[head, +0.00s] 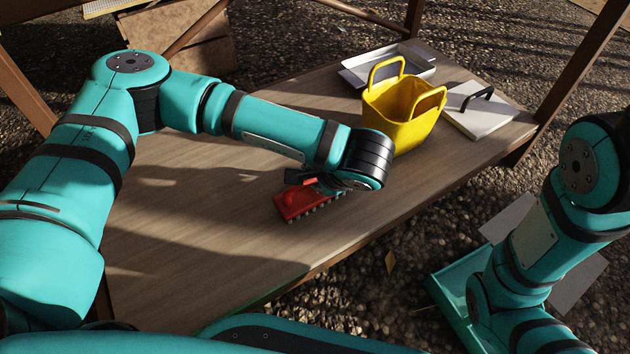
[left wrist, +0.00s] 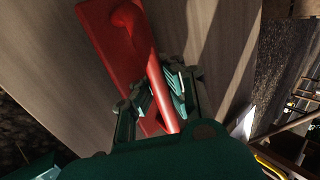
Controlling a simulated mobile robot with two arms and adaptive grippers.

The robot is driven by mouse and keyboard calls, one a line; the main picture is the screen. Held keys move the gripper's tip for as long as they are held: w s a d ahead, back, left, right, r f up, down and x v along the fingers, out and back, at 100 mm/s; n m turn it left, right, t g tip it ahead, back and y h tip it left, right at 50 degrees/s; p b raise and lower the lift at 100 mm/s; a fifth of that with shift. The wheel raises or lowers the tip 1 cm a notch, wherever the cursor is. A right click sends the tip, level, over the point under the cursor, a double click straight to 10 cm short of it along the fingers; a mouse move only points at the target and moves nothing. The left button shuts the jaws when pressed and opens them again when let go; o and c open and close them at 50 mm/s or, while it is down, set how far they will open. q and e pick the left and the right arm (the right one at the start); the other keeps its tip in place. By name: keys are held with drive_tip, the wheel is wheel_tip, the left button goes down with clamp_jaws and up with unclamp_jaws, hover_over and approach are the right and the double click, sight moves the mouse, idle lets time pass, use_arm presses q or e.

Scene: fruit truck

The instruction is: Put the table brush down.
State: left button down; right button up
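The table brush (head: 306,201) is red with pale bristles along its lower edge. It is at the front middle of the wooden table (head: 220,235), low over the top; I cannot tell whether the bristles touch it. My left gripper (head: 325,184) is at the brush's handle, partly hidden by its own wrist. In the left wrist view the red handle (left wrist: 159,92) runs between the fingers, which look closed on it, and the flat red head (left wrist: 112,45) extends beyond them. My right arm is at the lower right; its gripper does not show.
A yellow basket (head: 402,115) stands at the table's right, beyond my left wrist. A white tray (head: 362,76) lies behind it, and a white board with a black handle (head: 482,112) lies to its right. The table's left and middle are bare. Wooden posts rise at the corners.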

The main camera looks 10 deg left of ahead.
use_arm(q)
drive_tip(key=shift+r, duration=0.15)
drive_tip(key=c, duration=2)
unclamp_jaws()
drive_tip(key=o, duration=0.5)
drive_tip(key=shift+r+p, duration=0.25)
drive_tip(key=shift+p, duration=0.1)
drive_tip(key=p+v, duration=0.8)
drive_tip(key=v, duration=0.3)
drive_tip(key=shift+s+d+r, duration=0.2)
